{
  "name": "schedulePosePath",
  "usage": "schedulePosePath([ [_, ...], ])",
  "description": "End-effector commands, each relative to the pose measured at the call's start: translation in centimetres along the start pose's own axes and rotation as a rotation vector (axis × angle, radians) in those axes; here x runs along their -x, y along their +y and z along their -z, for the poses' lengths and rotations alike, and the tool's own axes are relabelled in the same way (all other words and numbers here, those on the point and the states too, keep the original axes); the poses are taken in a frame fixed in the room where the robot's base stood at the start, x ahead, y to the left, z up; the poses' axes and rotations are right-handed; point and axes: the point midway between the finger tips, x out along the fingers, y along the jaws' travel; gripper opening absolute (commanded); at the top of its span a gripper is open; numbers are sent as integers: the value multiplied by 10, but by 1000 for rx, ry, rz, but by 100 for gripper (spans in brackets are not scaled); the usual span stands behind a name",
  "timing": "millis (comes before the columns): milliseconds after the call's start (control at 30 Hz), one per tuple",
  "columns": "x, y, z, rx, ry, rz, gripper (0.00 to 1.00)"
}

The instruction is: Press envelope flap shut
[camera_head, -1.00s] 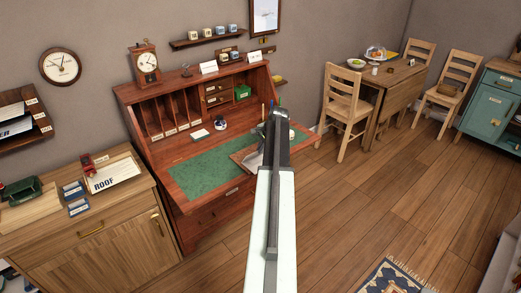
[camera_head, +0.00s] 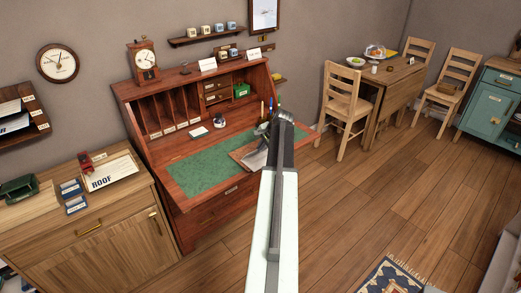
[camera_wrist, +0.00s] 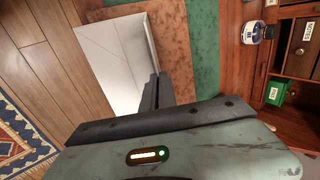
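A white envelope (camera_wrist: 115,62) lies partly over a brown pad in the wrist view, with fold lines visible on its face. In the head view only a pale part of the envelope (camera_head: 256,158) shows beside my arm. My gripper (camera_wrist: 157,90) has its dark fingers close together, with nothing seen between them, over the envelope's edge nearest the pad. I cannot tell whether they touch the paper. In the head view my gripper (camera_head: 268,128) is largely hidden behind my own arm, above the right part of the desk.
An ink bottle (camera_wrist: 257,32) and a green box (camera_wrist: 276,92) stand farther in. A wooden cabinet (camera_head: 95,235) adjoins at left.

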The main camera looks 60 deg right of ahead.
Motion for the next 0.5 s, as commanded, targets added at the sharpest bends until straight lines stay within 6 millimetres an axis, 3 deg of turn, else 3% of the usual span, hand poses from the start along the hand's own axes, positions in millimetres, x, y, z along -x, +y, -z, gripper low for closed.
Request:
schedulePosePath([
  [133, -6, 14, -1, -1, 1, 99, 0],
  [500, -8, 24, 0, -1, 1, 323, 0],
])
